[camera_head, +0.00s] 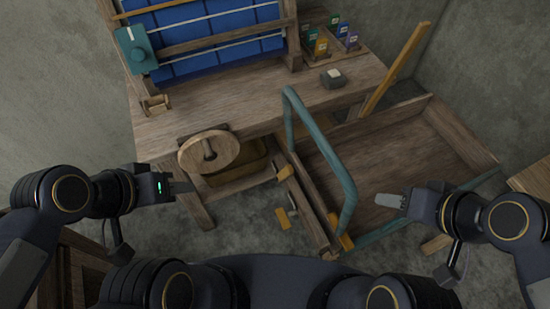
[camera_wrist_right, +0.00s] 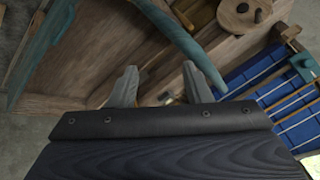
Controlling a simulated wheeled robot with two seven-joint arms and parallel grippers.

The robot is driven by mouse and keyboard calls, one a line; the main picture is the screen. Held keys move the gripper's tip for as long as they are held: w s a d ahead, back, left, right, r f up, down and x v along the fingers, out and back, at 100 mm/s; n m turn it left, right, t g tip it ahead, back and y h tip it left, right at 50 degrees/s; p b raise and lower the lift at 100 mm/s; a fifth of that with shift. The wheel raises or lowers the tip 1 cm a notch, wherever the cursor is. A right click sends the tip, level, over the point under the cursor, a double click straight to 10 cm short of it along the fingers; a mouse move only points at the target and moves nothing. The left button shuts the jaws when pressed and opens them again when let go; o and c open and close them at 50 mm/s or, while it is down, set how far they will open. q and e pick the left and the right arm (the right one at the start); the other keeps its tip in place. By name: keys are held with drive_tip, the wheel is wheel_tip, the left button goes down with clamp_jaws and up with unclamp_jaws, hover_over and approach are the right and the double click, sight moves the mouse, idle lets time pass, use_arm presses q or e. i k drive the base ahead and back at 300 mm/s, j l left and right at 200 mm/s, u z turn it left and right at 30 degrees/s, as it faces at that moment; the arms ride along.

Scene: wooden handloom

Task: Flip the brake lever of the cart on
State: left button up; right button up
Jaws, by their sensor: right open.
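The wooden cart (camera_head: 400,160) stands to the right of the loom table, with a teal bent-tube handle (camera_head: 322,150) arching over its near left side. Several small orange-yellow pieces sit by the cart's left edge, one (camera_head: 336,222) by the handle's foot; I cannot tell which is the brake lever. My right gripper (camera_head: 384,200) is open and empty over the cart's near right part; in the right wrist view its fingers (camera_wrist_right: 158,82) are apart, with the cart (camera_wrist_right: 95,55) and handle (camera_wrist_right: 172,28) beyond. My left gripper (camera_head: 190,187) is in front of the table, its fingers seen edge-on.
The loom table (camera_head: 220,108) carries blue cloth (camera_head: 215,35), a wooden wheel (camera_head: 208,152) on its front, a small dark block (camera_head: 333,78) and a rack of coloured cards (camera_head: 330,45). A leaning wooden post (camera_head: 395,68) stands behind the cart.

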sight(288, 171)
drive_tip(key=k+j+z, duration=0.1)
drive_tip(key=k+l+u, duration=0.65)
drive_tip(key=k+u, duration=0.3)
drive_tip(key=k, duration=0.15)
